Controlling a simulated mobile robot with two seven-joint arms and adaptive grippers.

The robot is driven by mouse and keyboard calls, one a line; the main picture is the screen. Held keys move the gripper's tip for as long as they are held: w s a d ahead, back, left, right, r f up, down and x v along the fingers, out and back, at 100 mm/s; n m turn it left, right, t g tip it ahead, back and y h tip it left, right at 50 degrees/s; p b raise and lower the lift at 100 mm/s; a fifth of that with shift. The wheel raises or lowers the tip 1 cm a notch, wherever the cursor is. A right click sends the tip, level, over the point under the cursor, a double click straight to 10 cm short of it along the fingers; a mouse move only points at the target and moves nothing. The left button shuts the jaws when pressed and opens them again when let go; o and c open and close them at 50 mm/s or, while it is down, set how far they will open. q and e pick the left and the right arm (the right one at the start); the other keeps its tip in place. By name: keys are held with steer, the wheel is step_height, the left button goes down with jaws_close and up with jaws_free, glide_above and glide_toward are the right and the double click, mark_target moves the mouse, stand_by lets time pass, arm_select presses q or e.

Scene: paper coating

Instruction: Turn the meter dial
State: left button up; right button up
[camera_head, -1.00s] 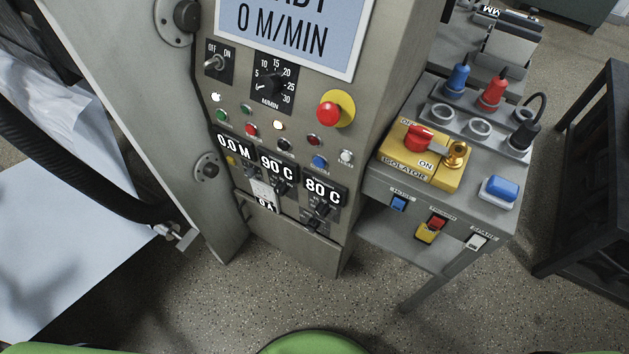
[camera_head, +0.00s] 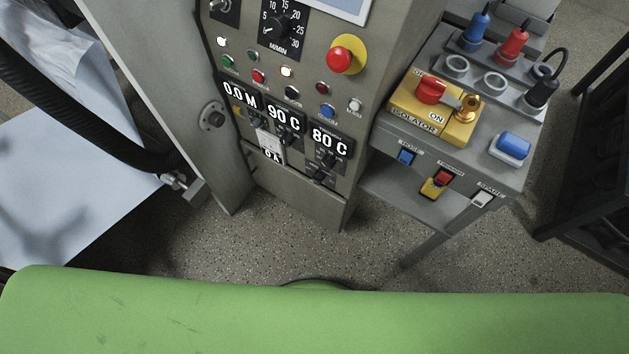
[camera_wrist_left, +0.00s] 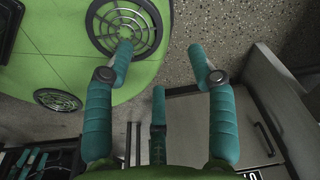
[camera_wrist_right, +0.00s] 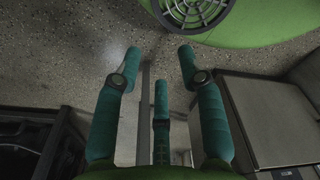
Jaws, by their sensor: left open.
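The M/MIN dial (camera_head: 274,28), black with a white-marked scale, is on the grey control panel near the top of the head view. Below it are a 0.0 M readout (camera_head: 240,95), a 90 C readout (camera_head: 284,116) and an 80 C readout (camera_head: 329,140), with small black knobs under them. I cannot tell which one is the meter dial. Neither gripper shows in the head view. My left gripper (camera_wrist_left: 160,50) is open and empty in its wrist view, beside a grey cabinet. My right gripper (camera_wrist_right: 159,53) is open and empty over the speckled floor.
A red emergency button (camera_head: 340,60) is right of the dial. A side table (camera_head: 400,190) holds a yellow isolator switch (camera_head: 405,112), plugs and a blue button (camera_head: 513,145). White paper (camera_head: 60,190) lies left. A dark frame (camera_head: 590,150) stands right. Open floor (camera_head: 300,235) lies before the panel.

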arm_select(q)
steer(key=w+f+t+b, duration=0.3)
steer(key=w+f+b, duration=0.15)
steer(key=w, duration=0.55)
arm_select(e)
steer(key=w+a+f+t+b, duration=0.1)
steer(key=w+a+f+b, duration=0.1)
steer(key=w+b, duration=0.5)
steer(key=w+a+f+b, duration=0.1)
steer(key=w+f+b, duration=0.1)
steer(key=w+b, duration=0.5)
arm_select(q)
steer(key=m+t+h+b, duration=0.6)
steer(key=t+h+b, duration=0.4)
steer(key=t, duration=0.1)
glide_toward(314, 182)
steer(key=x, duration=0.8)
steer(key=shift+w+d+b, duration=0.1)
steer(key=shift+w+b, duration=0.05)
steer(key=shift+b, duration=0.2)
steer(key=shift+w+d, duration=0.3)
steer(key=shift+w, duration=0.15)
arm_select(e)
steer(key=w+r+t, duration=0.2)
steer(key=w+r, duration=0.2)
steer(key=r, duration=0.7)
steer(key=shift+w+a+r, duration=0.2)
steer(key=shift+w, duration=0.2)
